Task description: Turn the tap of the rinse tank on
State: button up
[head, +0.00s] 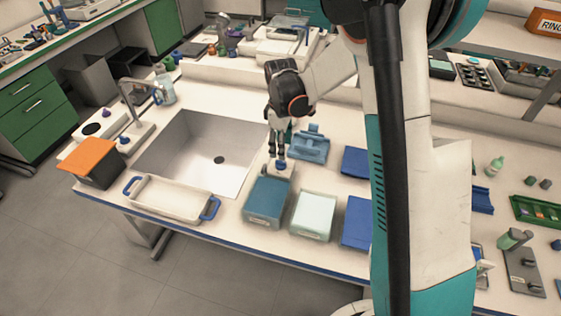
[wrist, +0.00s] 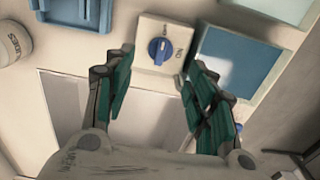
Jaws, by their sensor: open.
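The tap is a blue knob (wrist: 159,51) on a pale plate (wrist: 175,25) marked ON in the wrist view. The knob's bar stands roughly upright in that view, and the ON mark is to its right. In the head view my gripper (head: 279,150) points down just above the knob; contact cannot be told.
A sink (head: 185,150) lies left of the tanks, with a white tray (head: 170,203) at its front edge. A pale tank (head: 313,230) and blue boxes (head: 356,232) stand to the right. A blue stand (head: 309,150) is close behind my gripper.

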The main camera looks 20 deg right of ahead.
aim_at(281, 161)
notch_tip(281, 161, down, 7)
jog(key=shift+f+b, duration=0.1)
jog(key=shift+b, duration=0.9)
jog(key=shift+c, duration=0.2)
jog(key=c, duration=1.1)
